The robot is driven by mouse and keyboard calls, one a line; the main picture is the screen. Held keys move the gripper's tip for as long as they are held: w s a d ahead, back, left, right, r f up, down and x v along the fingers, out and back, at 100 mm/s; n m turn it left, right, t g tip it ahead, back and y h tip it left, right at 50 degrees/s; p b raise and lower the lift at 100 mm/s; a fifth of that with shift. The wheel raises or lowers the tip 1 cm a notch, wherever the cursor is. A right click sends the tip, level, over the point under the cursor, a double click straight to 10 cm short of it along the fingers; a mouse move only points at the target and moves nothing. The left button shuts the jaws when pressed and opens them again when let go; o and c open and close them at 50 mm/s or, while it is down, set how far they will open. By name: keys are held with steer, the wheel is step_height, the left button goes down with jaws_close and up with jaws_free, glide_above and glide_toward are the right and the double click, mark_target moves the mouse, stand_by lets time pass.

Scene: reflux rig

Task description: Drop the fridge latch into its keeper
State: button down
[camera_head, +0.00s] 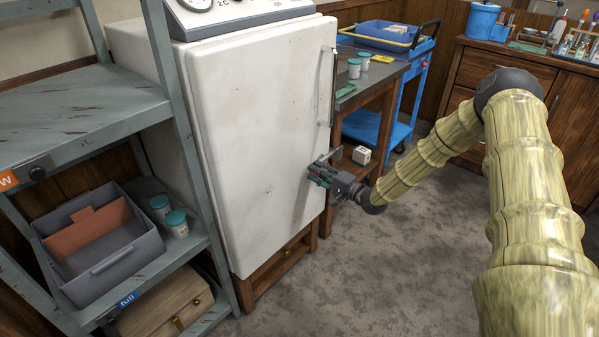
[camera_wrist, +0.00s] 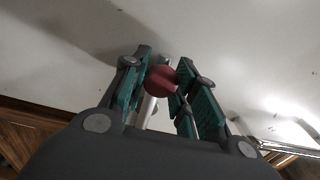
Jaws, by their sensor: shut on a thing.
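The white fridge (camera_head: 255,130) stands with its door closed, or nearly so. My gripper (camera_head: 318,173) is at the right edge of the door, below the long vertical handle (camera_head: 333,88). In the wrist view my gripper (camera_wrist: 164,72) has its green-padded fingers closed about a dark red knob (camera_wrist: 161,81), which looks like the end of the fridge latch. A pale metal bar (camera_wrist: 147,108) shows below the knob between the fingers. In the head view my gripper hides most of the latch. I cannot make out the keeper or whether the latch sits in it.
A grey-green shelf (camera_head: 80,105) with a grey bin (camera_head: 115,262) and lidded jars stands left of the fridge. Right of it are a dark-topped table (camera_head: 375,85), a small white box (camera_head: 361,155) and a blue cart (camera_head: 405,108). Open floor (camera_head: 400,265) lies in front.

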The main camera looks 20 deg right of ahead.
steer(key=shift+s+d+f, duration=0.15)
steer(key=shift+d, duration=0.05)
stand_by(0.4)
steer(key=c, duration=1.1)
jaws_free()
steer(key=shift+s+d, duration=0.1)
steer(key=shift+a, duration=0.25)
steer(key=v, duration=1.1)
steer(key=shift+s+d, duration=0.25)
steer(key=shift+d, duration=0.05)
